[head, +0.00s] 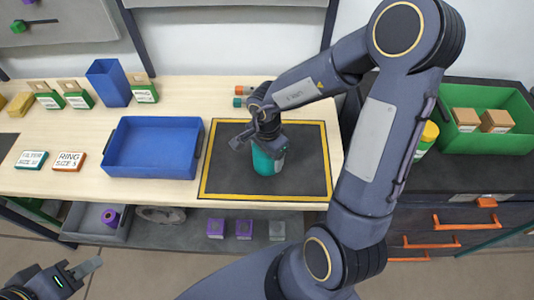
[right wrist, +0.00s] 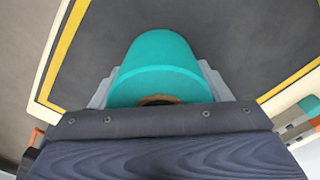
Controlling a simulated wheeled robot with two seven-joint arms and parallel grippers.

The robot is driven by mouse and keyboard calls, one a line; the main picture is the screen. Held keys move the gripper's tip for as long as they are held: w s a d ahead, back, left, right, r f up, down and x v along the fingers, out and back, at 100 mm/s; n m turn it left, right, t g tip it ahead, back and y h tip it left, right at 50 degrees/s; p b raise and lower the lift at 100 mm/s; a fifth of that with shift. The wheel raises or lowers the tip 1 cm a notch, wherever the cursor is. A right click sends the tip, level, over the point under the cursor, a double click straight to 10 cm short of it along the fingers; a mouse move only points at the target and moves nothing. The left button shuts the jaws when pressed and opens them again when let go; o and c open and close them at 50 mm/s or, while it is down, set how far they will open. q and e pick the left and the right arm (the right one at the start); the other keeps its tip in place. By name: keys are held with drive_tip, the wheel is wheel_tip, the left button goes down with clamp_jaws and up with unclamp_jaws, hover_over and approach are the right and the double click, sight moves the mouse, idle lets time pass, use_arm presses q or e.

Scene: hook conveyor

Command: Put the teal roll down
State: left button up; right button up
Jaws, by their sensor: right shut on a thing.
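My right gripper (head: 266,142) is over the black mat with the yellow border (head: 309,184) on the table. It is shut on the teal roll (head: 265,161), which is upright within the border. In the right wrist view the teal roll (right wrist: 155,62) sits between the two grey fingers (right wrist: 158,88), with a brown core edge showing near the gripper. Whether its bottom touches the mat is hard to tell. My left gripper (head: 76,274) is low at the bottom left, away from the table and partly cut off; its finger gap is not clear.
A blue tray (head: 153,178) is left of the mat. Small orange and teal pieces (head: 240,96) lie behind the mat. Label blocks (head: 69,161) and a tall blue bin (head: 109,82) are further left. A green crate with boxes (head: 485,143) is at right. The mat around the roll is clear.

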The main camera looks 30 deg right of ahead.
drive_tip(key=o, duration=1.2)
drive_tip(key=shift+f, duration=0.1)
